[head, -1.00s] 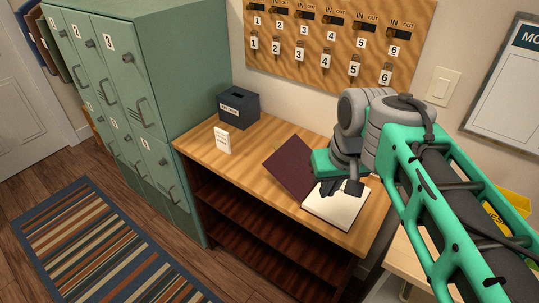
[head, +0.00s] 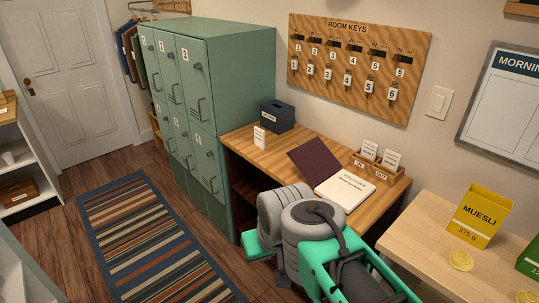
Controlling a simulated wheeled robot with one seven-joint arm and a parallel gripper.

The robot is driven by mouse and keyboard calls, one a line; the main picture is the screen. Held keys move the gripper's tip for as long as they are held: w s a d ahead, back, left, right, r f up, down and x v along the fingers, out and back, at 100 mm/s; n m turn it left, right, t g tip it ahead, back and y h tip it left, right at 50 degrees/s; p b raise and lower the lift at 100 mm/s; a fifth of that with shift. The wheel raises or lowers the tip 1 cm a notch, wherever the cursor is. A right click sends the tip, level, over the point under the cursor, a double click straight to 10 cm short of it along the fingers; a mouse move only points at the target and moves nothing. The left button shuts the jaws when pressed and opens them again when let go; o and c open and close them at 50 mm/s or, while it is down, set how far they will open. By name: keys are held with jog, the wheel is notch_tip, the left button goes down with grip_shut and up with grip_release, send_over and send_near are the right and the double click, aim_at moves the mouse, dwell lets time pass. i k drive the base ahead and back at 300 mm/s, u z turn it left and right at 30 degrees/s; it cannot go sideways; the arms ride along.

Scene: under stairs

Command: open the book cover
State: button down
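The book lies open on the wooden desk (head: 262,160). Its dark maroon cover (head: 314,160) is folded out to the left, and its white page with printed lines (head: 345,189) faces up on the right. My gripper (head: 282,280) is low in front of the desk, apart from the book. Its green body shows at the left of my grey wrist, but the fingers are mostly hidden, so their opening cannot be made out.
A card holder (head: 376,172) stands right behind the book. A dark box (head: 277,117) and small white card (head: 260,137) stand at the desk's left. Green lockers (head: 215,85) rise at left. A pale table (head: 425,235) with a muesli box (head: 479,216) is at right.

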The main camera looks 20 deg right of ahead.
aim_at(315, 161)
jog(key=u, duration=0.55)
jog(key=i, duration=0.95)
jog(key=z, duration=0.05)
